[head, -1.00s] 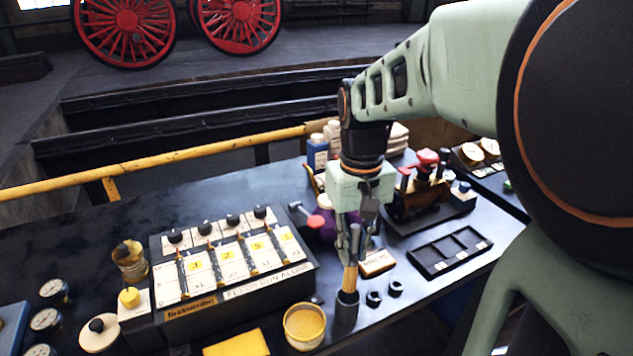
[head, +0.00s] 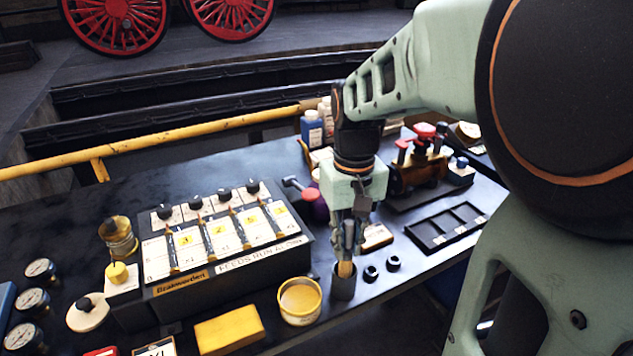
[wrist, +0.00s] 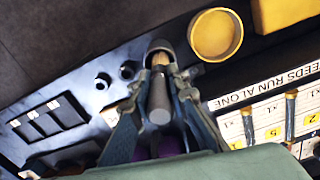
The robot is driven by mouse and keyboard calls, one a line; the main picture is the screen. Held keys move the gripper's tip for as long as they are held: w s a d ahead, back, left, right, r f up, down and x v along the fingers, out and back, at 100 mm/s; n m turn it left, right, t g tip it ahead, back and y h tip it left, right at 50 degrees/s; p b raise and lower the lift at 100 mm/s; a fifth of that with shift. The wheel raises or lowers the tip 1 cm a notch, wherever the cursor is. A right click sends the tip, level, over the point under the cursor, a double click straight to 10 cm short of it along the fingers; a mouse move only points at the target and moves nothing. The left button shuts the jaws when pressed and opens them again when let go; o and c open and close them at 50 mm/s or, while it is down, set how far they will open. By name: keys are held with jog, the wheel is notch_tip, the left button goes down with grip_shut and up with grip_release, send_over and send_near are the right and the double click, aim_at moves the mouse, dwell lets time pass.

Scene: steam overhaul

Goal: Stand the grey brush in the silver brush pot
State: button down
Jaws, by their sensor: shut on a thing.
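The brush (head: 345,269) is held near upright in my gripper (head: 347,250), which is shut on it. Its pale wooden part shows below the fingers in the head view, its lower end inside the mouth of the silver brush pot (head: 343,287). The pot looks dark grey and stands upright near the bench's front edge. In the wrist view, the brush's grey end (wrist: 159,112) lies between the fingers, and its wooden part runs into the pot (wrist: 160,45). The brush's lowest part is hidden in the pot; I cannot tell whether it touches the bottom.
Two dark nuts (head: 382,268) lie right of the pot. A round yellow tin (head: 300,301) and a yellow block (head: 229,330) are to its left. The labelled feed box (head: 215,248) stands further left. A black compartment tray (head: 446,230) lies to the right.

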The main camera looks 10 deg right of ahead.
jog(key=c, duration=1.8)
grip_release()
jog(key=shift+r, duration=0.1)
notch_tip(320, 180, up, 12)
jog(key=shift+f, duration=0.1)
